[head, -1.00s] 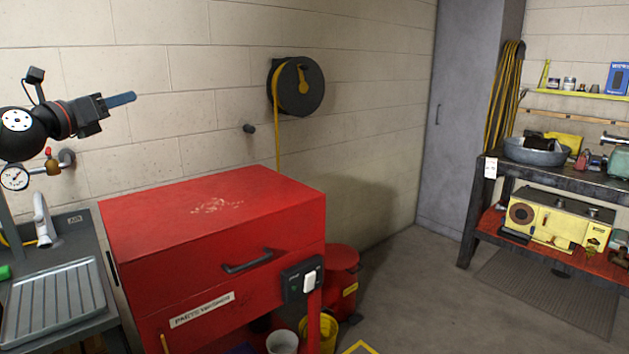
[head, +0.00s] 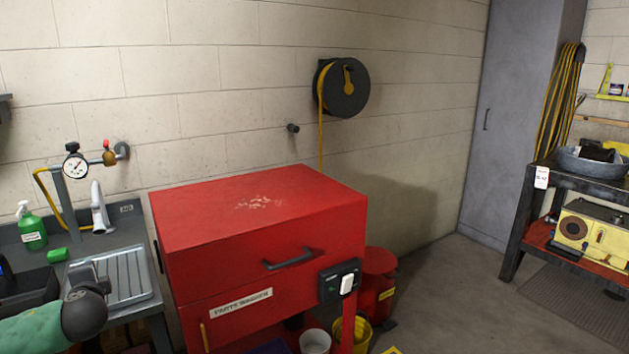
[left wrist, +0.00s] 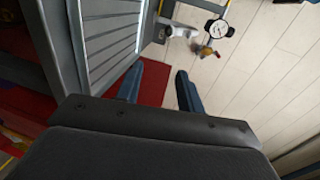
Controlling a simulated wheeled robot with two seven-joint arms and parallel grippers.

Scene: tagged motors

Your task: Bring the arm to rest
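My left gripper (left wrist: 158,84) shows in the left wrist view. Its two blue fingers are apart with nothing between them, so it is open and empty. Beyond the fingers are a red surface and the pale wall. My right gripper is in neither view.
The red parts washer (head: 260,215) stands right of the sink. A pressure gauge (head: 75,166) is above the sink, with a green spray bottle (head: 31,228) nearby. A hose reel (head: 342,88) hangs on the wall. Open floor (head: 450,300) lies to the right.

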